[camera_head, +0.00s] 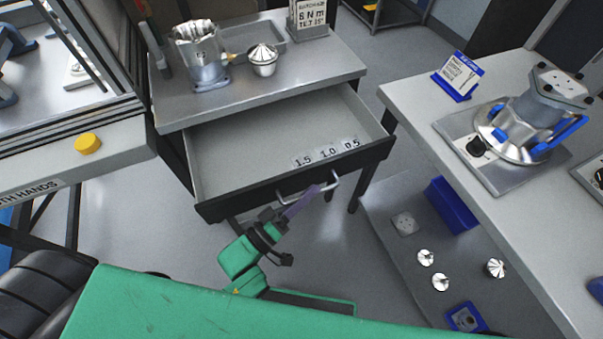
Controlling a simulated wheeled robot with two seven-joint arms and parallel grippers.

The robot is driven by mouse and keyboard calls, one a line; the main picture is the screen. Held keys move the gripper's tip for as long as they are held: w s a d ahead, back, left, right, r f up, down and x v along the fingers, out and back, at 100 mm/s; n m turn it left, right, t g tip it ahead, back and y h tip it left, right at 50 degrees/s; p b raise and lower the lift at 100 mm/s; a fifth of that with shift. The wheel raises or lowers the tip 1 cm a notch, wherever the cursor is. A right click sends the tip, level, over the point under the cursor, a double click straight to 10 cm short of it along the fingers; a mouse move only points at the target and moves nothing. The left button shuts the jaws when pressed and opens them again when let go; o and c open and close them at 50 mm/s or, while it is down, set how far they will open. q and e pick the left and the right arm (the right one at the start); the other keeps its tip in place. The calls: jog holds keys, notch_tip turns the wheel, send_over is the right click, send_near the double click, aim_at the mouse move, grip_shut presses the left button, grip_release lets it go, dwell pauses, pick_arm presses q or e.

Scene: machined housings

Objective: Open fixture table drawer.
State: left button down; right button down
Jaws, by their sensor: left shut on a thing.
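The fixture table (260,91) stands at upper centre, and its drawer (230,179) is pulled out toward me. The drawer's inside is bare apart from labels (328,153) reading 1.5, 1.0 and 0.5 near its front wall. A silver bar handle (334,187) is on the drawer front. My right gripper is not in view.
On the fixture table are a machined housing (200,56), a cone-topped part (262,60), a grey tray (255,38) and a sign (308,18). A worktable (420,100) stands at right, with a low shelf (400,260) holding metal parts and a blue bin (452,205). A machine with a yellow button (88,144) is at left.

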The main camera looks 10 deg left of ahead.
pick_arm(q)
jog(key=shift+s+d, duration=0.2)
jog(key=shift+s, duration=0.15)
jog(key=c, duration=0.9)
grip_release()
jog(key=b+v, duration=0.1)
jog(key=v, duration=1.3)
jog(key=shift+s+a+f+b, duration=0.15)
jog(key=shift+a+b, duration=0.1)
jog(key=shift+b, duration=0.15)
